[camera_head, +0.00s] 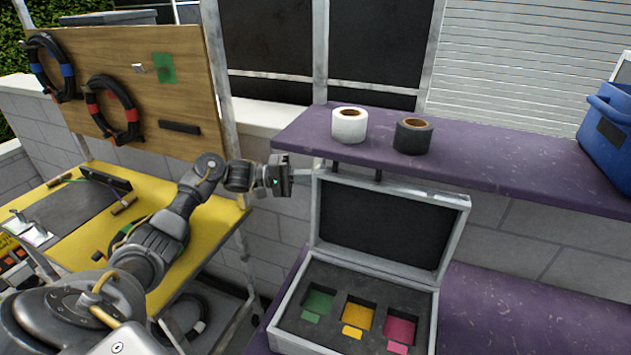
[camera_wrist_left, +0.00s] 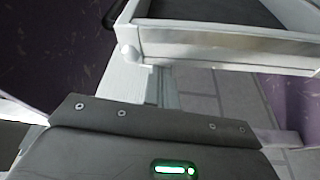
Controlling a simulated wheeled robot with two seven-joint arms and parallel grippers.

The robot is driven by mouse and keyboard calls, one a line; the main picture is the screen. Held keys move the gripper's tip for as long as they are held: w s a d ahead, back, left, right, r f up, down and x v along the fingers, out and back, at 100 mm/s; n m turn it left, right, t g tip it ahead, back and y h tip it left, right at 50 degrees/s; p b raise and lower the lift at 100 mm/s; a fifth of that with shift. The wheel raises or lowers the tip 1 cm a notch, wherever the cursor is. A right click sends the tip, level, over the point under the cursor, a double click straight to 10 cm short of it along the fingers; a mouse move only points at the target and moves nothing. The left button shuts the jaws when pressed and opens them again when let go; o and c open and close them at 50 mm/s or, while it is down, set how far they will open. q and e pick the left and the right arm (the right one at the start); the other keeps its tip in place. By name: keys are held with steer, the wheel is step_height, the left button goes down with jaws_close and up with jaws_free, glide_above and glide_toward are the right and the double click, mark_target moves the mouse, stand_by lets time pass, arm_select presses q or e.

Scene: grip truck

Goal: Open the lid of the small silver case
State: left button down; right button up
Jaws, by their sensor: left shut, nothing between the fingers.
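The small silver case stands on the lower purple shelf, with its lid (camera_head: 390,222) raised nearly upright and its dark inner lining showing. The case's base (camera_head: 284,322) holds dark foam with green, yellow and pink recesses, each with a coloured tab. My left gripper (camera_head: 310,174) is shut and empty, close to the lid's upper left corner; I cannot tell whether it touches. In the left wrist view a silver-framed part of the case (camera_wrist_left: 220,48) crosses the top, just beyond the gripper. My right gripper is not in view.
An upper purple shelf (camera_head: 500,165) runs just above and behind the lid, bearing a white tape roll (camera_head: 349,125), a dark tape roll (camera_head: 412,136) and a blue bin (camera_head: 606,125). A yellow workbench (camera_head: 70,228) with a wooden backboard (camera_head: 185,90) stands left.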

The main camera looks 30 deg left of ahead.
arm_select(q)
steer(key=b+v, duration=0.4)
steer(key=v, duration=0.5)
steer(key=shift+a, duration=0.4)
steer(key=shift+f, duration=0.1)
